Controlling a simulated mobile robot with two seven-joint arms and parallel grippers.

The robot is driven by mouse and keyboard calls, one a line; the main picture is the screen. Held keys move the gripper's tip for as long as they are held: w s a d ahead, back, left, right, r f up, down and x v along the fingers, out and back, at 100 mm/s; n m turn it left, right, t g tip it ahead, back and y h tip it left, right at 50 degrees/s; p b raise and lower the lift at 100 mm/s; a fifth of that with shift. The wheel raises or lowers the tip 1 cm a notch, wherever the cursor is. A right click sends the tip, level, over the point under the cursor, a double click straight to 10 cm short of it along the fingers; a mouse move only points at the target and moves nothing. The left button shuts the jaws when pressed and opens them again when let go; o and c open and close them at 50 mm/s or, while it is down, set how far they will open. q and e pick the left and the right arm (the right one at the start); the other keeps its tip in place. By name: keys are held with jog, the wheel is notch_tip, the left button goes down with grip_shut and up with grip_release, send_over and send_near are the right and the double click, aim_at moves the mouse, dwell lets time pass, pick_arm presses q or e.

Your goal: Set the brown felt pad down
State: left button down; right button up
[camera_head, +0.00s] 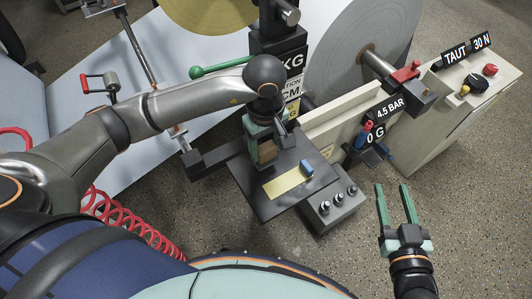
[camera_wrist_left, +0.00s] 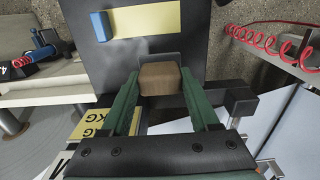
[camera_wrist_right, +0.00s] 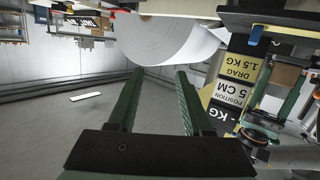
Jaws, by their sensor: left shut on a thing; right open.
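The brown felt pad (camera_wrist_left: 160,79) is a small block between the fingers of my left gripper (camera_wrist_left: 158,88), which is shut on it. In the head view the pad (camera_head: 266,151) is at the far left part of a dark plate (camera_head: 290,203), below my left gripper (camera_head: 262,138). I cannot tell whether the pad touches the plate. A yellow strip (camera_head: 284,182) and a blue block (camera_head: 307,168) lie on the plate, to the right of the pad. My right gripper (camera_head: 395,206) is open and empty, out over the floor to the right of the plate.
A knob box (camera_head: 336,205) adjoins the plate's right side. A pale machine frame (camera_head: 345,125) with a 4.5 BAR sign and a large grey roll (camera_head: 345,55) stand behind. A red coiled hose (camera_head: 135,225) hangs at left.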

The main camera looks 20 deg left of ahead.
aim_at(266, 154)
pick_arm(q)
notch_tip(266, 154, down, 3)
jog(key=shift+w+f+b, duration=0.15)
jog(key=shift+b, duration=0.2)
jog(key=shift+f, duration=0.1)
pick_arm(e)
jog(key=r, duration=0.1)
jog(key=r+t, duration=0.1)
jog(key=r, duration=0.1)
jog(key=r+t, duration=0.1)
jog(key=shift+w+r+n+y, duration=0.2)
jog(key=shift+w+n+y, duration=0.1)
jog(key=shift+w+n, duration=0.1)
jog(key=shift+r, duration=0.1)
pick_arm(q)
jog(key=shift+f, duration=0.1)
jog(key=shift+c, duration=0.7)
grip_release()
pick_arm(e)
jog(key=shift+a+r+t+y, duration=0.1)
jog(key=shift+r+t+y, duration=0.2)
jog(key=shift+r, duration=0.4)
jog(key=shift+w, duration=0.1)
